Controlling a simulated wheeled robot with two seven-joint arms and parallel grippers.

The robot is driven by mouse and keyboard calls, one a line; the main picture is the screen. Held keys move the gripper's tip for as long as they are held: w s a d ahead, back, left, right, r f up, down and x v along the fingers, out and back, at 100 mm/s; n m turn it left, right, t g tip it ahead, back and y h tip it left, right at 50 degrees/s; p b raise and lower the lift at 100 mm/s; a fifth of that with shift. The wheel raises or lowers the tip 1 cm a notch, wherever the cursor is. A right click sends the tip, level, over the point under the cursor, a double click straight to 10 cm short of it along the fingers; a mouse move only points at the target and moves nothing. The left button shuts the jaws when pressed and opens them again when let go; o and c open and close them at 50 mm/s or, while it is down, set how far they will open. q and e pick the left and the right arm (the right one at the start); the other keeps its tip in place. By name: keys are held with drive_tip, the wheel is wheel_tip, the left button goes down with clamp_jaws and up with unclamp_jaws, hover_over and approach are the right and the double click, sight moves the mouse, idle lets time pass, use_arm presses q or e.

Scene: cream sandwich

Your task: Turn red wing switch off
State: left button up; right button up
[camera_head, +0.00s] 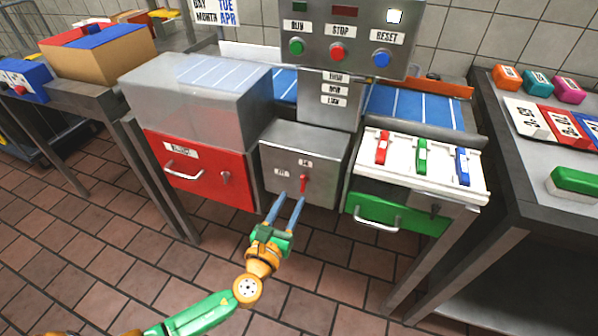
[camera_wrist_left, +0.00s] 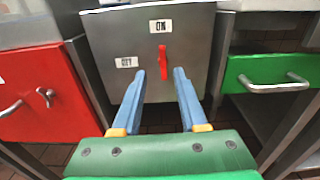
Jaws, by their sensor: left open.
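The red wing switch (camera_head: 304,183) is a small upright lever on the front of a grey metal box (camera_head: 283,158). In the left wrist view the red wing switch (camera_wrist_left: 163,63) stands vertical, with an "ON" label above it and another label to its left. My left gripper (camera_head: 288,198) is open and empty, pointing at the box front. In the left wrist view the blue fingers of my left gripper (camera_wrist_left: 160,74) lie on either side of the switch's lower part. I cannot tell whether the tips reach around it or stop short. My right gripper is not in view.
A red drawer (camera_head: 199,176) with a handle and small knob is left of the box. A green drawer (camera_head: 395,213) is to the right, under a white panel (camera_head: 402,158) with coloured levers. A control panel (camera_head: 343,40) with buttons stands above. Tiled floor (camera_head: 90,230) is open in front.

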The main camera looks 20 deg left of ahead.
sight(302, 182)
use_arm(q)
drive_tip(key=w, duration=0.3)
drive_tip(key=w+r, duration=0.1)
drive_tip(key=w, duration=0.1)
drive_tip(key=shift+w+d+b, duration=0.3)
drive_tip(key=shift+d, duration=0.05)
drive_tip(key=shift+w, duration=0.2)
drive_tip(key=shift+s, duration=0.1)
clamp_jaws()
